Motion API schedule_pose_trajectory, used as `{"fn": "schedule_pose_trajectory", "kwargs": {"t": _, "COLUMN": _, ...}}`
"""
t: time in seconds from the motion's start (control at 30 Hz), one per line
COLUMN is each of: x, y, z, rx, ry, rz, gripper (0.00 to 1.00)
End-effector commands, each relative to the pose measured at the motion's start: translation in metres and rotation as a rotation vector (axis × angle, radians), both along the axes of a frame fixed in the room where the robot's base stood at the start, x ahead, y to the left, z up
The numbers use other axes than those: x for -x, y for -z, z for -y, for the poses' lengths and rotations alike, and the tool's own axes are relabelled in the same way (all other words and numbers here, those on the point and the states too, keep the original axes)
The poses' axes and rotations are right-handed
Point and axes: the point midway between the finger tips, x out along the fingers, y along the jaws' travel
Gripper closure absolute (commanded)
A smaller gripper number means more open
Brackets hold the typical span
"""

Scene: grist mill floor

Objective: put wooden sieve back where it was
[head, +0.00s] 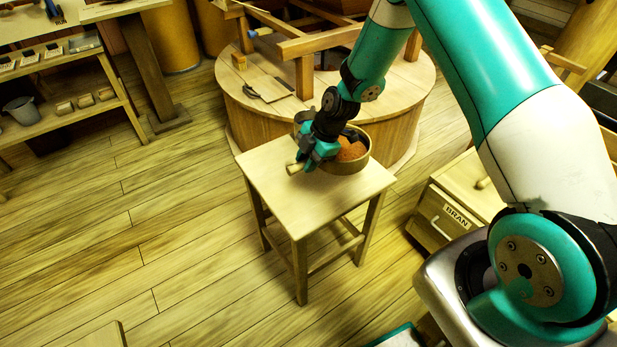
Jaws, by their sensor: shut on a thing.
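The wooden sieve (361,164) is a round, shallow wooden hoop with reddish-brown showing inside it. It is at the far right corner of a small wooden stool (310,211). My gripper (314,157) is shut on the sieve at its left side, and a short pale wooden handle end (293,169) sticks out to the left of the jaws. My wrist hides part of the sieve. I cannot tell whether the sieve touches the stool top or hangs just above it.
A large round wooden millstone casing (246,117) stands right behind the stool. A cabinet marked BRAN (455,217) is at right. A shelf bench (70,115) with a grey bucket (22,110) is at left. The plank floor at left front is mostly clear.

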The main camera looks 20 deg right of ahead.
Motion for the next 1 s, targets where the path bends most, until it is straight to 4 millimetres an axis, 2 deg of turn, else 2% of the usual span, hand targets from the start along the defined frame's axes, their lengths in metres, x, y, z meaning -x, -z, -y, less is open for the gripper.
{"fn": "schedule_pose_trajectory", "kwargs": {"t": 0.03, "x": 0.001, "y": 0.011, "z": 0.0, "rx": -0.001, "ry": 0.0, "rz": -0.001, "gripper": 1.0}}
{"fn": "schedule_pose_trajectory", "kwargs": {"t": 0.1, "x": 0.0, "y": 0.021, "z": 0.0, "rx": 0.0, "ry": 0.0, "rz": 0.0, "gripper": 1.0}}
{"fn": "schedule_pose_trajectory", "kwargs": {"t": 0.33, "x": 0.0, "y": 0.038, "z": 0.0, "rx": 0.001, "ry": 0.001, "rz": 0.001, "gripper": 1.0}}
{"fn": "schedule_pose_trajectory", "kwargs": {"t": 0.5, "x": 0.0, "y": 0.063, "z": 0.0, "rx": 0.0, "ry": 0.001, "rz": 0.0, "gripper": 1.0}}
{"fn": "schedule_pose_trajectory", "kwargs": {"t": 0.87, "x": 0.0, "y": 0.07, "z": 0.0, "rx": 0.0, "ry": 0.001, "rz": 0.002, "gripper": 1.0}}
{"fn": "schedule_pose_trajectory", "kwargs": {"t": 0.9, "x": 0.0, "y": 0.07, "z": 0.0, "rx": 0.0, "ry": 0.001, "rz": 0.002, "gripper": 0.72}}
{"fn": "schedule_pose_trajectory", "kwargs": {"t": 1.0, "x": 0.0, "y": 0.069, "z": 0.0, "rx": 0.001, "ry": 0.001, "rz": 0.001, "gripper": 0.49}}
